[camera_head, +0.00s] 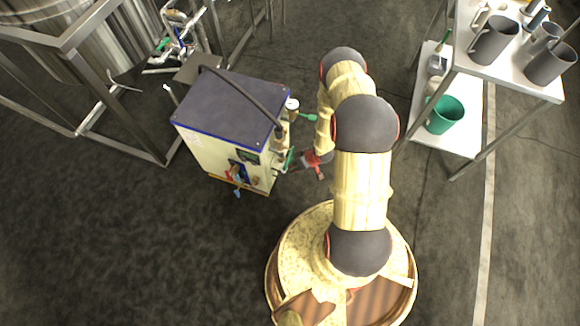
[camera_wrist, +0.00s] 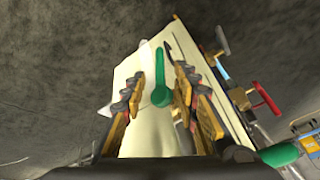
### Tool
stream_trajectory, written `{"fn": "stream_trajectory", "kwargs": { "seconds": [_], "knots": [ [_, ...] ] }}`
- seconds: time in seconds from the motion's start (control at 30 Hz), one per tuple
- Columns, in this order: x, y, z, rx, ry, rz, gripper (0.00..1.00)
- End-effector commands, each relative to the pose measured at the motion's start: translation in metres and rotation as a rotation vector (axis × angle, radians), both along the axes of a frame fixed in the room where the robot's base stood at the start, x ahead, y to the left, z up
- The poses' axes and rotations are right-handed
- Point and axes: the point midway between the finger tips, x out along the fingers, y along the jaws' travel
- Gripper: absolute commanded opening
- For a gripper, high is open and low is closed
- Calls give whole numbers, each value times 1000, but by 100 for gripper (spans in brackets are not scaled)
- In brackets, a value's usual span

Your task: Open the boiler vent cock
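The boiler (camera_head: 225,108) is a cream box with a dark top and blue edging, left of my arm in the head view. Its cream side (camera_wrist: 140,65) fills the middle of the wrist view. A green lever (camera_wrist: 160,88) stands out in front of that side, seen between my fingers. My gripper (camera_wrist: 158,88) is open, with a finger on each side of the lever and visible gaps; I cannot tell how deep the lever sits between them. In the head view my gripper (camera_head: 312,162) is beside the boiler's right side. Green handles (camera_head: 306,117) show there; which is the vent cock is unclear.
A red-handled valve (camera_wrist: 265,98) and another green handle (camera_wrist: 280,155) are at the right in the wrist view. A dark pipe (camera_head: 240,92) crosses above the boiler top. A metal tank frame (camera_head: 68,42) stands left; a shelf with mugs (camera_head: 510,75) stands right.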

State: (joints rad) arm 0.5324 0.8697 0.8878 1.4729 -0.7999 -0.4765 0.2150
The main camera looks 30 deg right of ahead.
Motion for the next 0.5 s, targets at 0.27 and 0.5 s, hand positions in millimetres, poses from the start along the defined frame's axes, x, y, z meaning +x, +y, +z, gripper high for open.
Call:
{"fn": "stream_trajectory", "kwargs": {
  "seconds": [0.27, 0.5],
  "knots": [
    [12, 6, -36, 1, 2, 1, 30],
    [24, 11, -64, 0, 2, -1, 30]
  ]
}}
